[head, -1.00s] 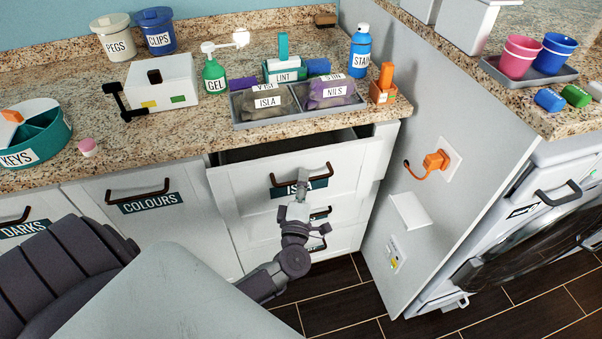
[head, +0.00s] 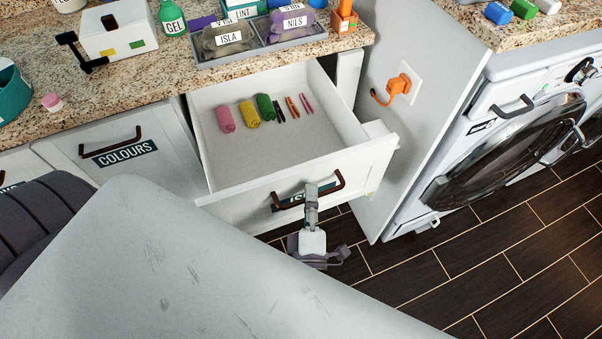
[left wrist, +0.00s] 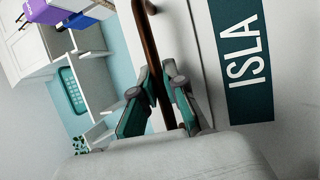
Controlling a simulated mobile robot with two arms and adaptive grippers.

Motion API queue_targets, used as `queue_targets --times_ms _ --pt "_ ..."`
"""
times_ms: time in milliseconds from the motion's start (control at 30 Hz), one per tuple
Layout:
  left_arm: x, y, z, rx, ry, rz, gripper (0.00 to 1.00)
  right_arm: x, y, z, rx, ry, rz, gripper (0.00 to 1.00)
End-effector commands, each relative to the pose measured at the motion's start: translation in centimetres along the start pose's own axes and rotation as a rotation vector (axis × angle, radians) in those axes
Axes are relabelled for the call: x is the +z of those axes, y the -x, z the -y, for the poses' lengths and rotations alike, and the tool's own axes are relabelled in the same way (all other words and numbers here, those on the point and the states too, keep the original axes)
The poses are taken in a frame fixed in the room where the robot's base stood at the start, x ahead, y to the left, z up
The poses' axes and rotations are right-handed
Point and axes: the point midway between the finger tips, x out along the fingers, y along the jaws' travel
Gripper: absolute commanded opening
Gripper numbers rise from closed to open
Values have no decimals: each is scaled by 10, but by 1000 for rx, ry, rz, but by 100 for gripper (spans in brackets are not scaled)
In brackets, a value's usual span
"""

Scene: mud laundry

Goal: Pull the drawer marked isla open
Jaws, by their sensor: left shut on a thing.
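The drawer marked isla (head: 270,160) stands well out from the cabinet in the head view. Inside lie pink, yellow and green rolls and several thin items. Its brown bar handle (head: 331,186) is on the front, over the teal label, which is partly hidden. The ISLA label (left wrist: 243,55) reads clearly in the left wrist view. My left gripper (head: 311,192) is shut on the handle; its teal fingers (left wrist: 160,100) sit around the handle bar (left wrist: 152,45) in the left wrist view. My right gripper is not in view.
The COLOURS front (head: 120,160) is shut to the left. A grey side panel (head: 375,130) with an orange plug (head: 399,85) stands close on the right. A washing machine (head: 495,150) is further right. Dark floor (head: 420,270) is free in front of it.

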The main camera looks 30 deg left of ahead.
Motion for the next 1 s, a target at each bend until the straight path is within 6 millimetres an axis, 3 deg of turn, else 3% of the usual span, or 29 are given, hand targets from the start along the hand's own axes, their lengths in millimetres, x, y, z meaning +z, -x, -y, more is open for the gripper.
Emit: queue_targets --times_ms 233,700,733,867,1000 --pt "9 23 -4 -2 0 1 0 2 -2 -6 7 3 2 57" --pt "11 26 -4 -2 0 1 0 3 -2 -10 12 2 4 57" --pt "11 26 -4 -2 0 1 14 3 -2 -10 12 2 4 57" --pt "11 26 -5 -1 0 1 36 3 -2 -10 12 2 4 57" --pt "11 26 -5 -1 0 0 37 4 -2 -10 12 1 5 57"
